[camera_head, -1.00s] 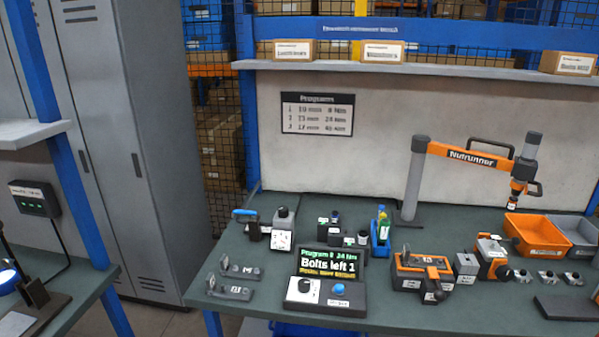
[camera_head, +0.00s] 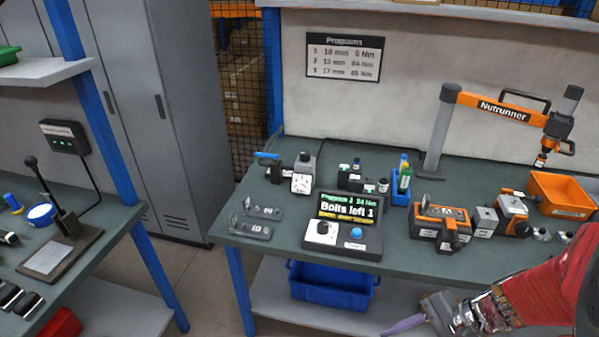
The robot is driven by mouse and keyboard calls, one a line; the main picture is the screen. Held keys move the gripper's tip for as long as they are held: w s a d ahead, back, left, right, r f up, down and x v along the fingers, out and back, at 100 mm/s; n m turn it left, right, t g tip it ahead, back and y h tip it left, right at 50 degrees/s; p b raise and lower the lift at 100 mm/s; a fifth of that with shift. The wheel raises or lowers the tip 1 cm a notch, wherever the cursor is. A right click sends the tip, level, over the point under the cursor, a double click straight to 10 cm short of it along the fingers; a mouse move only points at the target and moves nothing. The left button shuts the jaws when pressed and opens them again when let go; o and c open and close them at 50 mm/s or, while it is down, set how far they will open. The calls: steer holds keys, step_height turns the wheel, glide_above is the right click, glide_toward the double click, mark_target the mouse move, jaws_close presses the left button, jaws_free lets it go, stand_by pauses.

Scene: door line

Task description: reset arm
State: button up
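My red arm with my gripper (camera_head: 425,318) at its end shows at the bottom right, in front of the bench's front edge and over the lower shelf. A purplish, pointed piece sticks out to the left from the grey end; I cannot tell whether it is a finger or something held. The fingers are too small and cut off to tell whether they are open or shut.
The green workbench (camera_head: 262,208) holds a controller reading "Bolts left 1" (camera_head: 347,208), an orange nutrunner arm (camera_head: 500,108), an orange tool block (camera_head: 438,222) and an orange bin (camera_head: 562,190). A blue crate (camera_head: 330,288) sits below. A lever press (camera_head: 62,235) stands on the left bench.

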step_height(320, 180, up, 11)
steer(key=w+d+n+t+h, duration=0.1)
steer(key=n+t+h, duration=0.1)
steer(key=n+h, duration=0.65)
steer(key=a+r+n+t+y, duration=0.1)
steer(key=a+r+n+t, duration=0.1)
steer(key=a+r+n, duration=0.2)
step_height(320, 180, up, 4)
steer(key=shift+a+f+t, duration=0.25)
steer(key=shift+a+t, duration=0.05)
steer(key=shift+a, duration=0.8)
steer(key=shift+d, duration=0.15)
